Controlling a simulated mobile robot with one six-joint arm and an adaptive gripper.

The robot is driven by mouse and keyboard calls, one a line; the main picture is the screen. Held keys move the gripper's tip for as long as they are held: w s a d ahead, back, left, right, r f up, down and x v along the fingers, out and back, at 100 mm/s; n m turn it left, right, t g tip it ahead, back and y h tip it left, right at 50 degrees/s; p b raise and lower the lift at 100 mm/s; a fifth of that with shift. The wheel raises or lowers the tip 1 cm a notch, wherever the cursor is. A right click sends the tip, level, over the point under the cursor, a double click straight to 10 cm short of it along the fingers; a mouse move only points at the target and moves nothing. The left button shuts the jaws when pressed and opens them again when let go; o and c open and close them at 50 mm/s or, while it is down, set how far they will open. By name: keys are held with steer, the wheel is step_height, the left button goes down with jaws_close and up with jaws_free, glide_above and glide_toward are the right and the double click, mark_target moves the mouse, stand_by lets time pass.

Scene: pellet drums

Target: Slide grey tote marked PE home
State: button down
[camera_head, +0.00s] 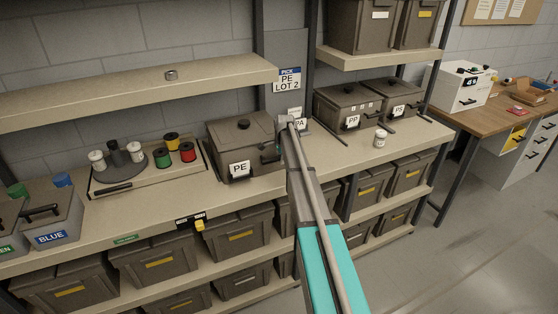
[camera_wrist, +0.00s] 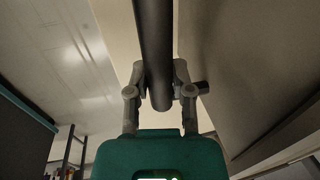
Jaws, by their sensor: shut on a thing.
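The grey tote marked PE (camera_head: 225,141) sits on the bench under the upper shelf, with a dark lid and knob and a white PE label on its front. My gripper (camera_head: 268,157) is at the tote's front right corner, partly hidden by my arm. In the wrist view my gripper (camera_wrist: 160,88) is shut on a dark round bar (camera_wrist: 153,40), which appears to be the tote's handle. The tote's right side is partly hidden behind my wrist.
A tray of coloured spools (camera_head: 150,175) stands left of the tote. A post with a PE LOT 2 sign (camera_head: 288,80) rises behind. Lidded bins fill the lower shelves.

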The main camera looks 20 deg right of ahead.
mark_target(275, 151)
steer(key=shift+w, duration=0.15)
steer(key=shift+w+a, duration=0.15)
steer(key=shift+w, duration=2.75)
steer(key=shift+w+a, duration=0.1)
steer(key=shift+w, duration=2.9)
steer(key=shift+w, duration=1.5)
